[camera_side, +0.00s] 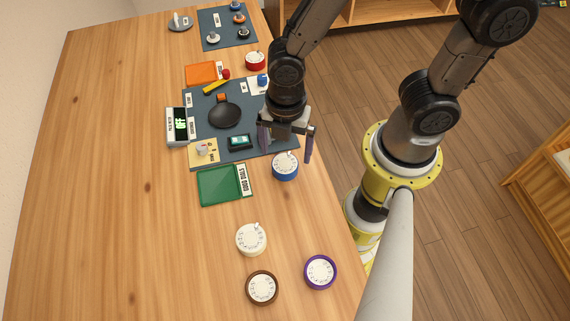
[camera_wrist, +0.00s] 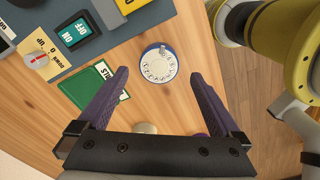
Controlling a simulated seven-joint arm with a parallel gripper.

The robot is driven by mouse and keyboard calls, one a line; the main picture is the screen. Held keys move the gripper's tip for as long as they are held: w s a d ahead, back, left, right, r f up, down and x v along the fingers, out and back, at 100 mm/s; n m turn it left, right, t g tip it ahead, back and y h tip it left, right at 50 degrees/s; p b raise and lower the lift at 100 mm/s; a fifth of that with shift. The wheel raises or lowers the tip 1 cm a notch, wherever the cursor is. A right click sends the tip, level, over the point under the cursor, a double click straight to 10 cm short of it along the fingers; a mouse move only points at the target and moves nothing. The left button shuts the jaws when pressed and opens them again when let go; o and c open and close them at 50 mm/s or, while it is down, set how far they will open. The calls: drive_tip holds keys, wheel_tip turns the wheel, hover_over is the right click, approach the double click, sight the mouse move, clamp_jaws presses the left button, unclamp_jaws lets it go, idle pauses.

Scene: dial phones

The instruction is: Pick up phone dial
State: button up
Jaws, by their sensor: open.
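Several round phone dials with white faces stand on the wooden table. A blue-rimmed dial (camera_side: 285,166) stands at the lower right corner of the dark mat; in the wrist view it (camera_wrist: 159,64) shows between and beyond my fingertips. A cream dial (camera_side: 251,239), a brown dial (camera_side: 262,288) and a purple dial (camera_side: 320,272) stand in the near part of the table. A red dial (camera_side: 256,61) stands at the far side. My gripper (camera_side: 286,147) is open and empty, above the table edge by the blue dial. In the wrist view my fingers (camera_wrist: 160,80) are spread wide.
A green tray (camera_side: 219,186) labelled for dials lies left of the blue dial. The dark mat (camera_side: 262,145) holds a black oval item (camera_side: 225,115), a switch (camera_side: 240,142) and a knob panel (camera_side: 203,152). An orange tray (camera_side: 201,74) lies farther back. The table's left side is clear.

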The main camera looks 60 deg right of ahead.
sight(285, 163)
drive_tip(key=shift+a+f, duration=0.1)
drive_tip(key=shift+f, duration=2.2)
drive_tip(key=c, duration=1.5)
drive_tip(key=shift+r, duration=0.15)
drive_tip(key=shift+w+r, duration=0.1)
drive_tip(key=shift+r, duration=0.45)
drive_tip(key=s+d+r, duration=0.2)
drive_tip(key=s+r, duration=0.2)
drive_tip(key=s+d+r, duration=0.2)
drive_tip(key=s+r, duration=0.1)
drive_tip(key=s, duration=0.1)
drive_tip(key=s+d+r, duration=0.3)
drive_tip(key=s+r, duration=0.1)
drive_tip(key=shift+d+r, duration=0.1)
drive_tip(key=shift+r, duration=0.25)
